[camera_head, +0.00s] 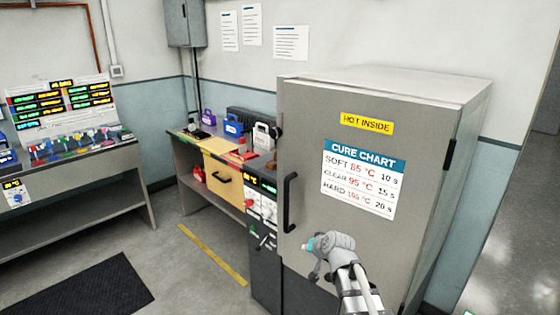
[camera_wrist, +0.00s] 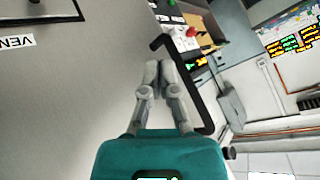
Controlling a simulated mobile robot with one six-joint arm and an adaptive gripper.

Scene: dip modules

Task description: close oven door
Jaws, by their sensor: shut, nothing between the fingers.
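The oven is a large grey cabinet with a grey door (camera_head: 310,130) bearing a yellow HOT INSIDE label and a cure chart. A black bar handle (camera_head: 288,203) is at the door's left edge, with a hinge at the right. The door looks nearly flush with the cabinet; a small gap cannot be told. My gripper (camera_head: 308,246) is in front of the lower door, right of and below the handle. In the wrist view my gripper (camera_wrist: 158,65) is shut and empty, beside the black handle (camera_wrist: 190,85); contact cannot be told.
A control panel (camera_head: 262,205) with displays and knobs is left of the door. Another bench (camera_head: 75,155) is at far left. Floor with a dark mat (camera_head: 85,290) lies between.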

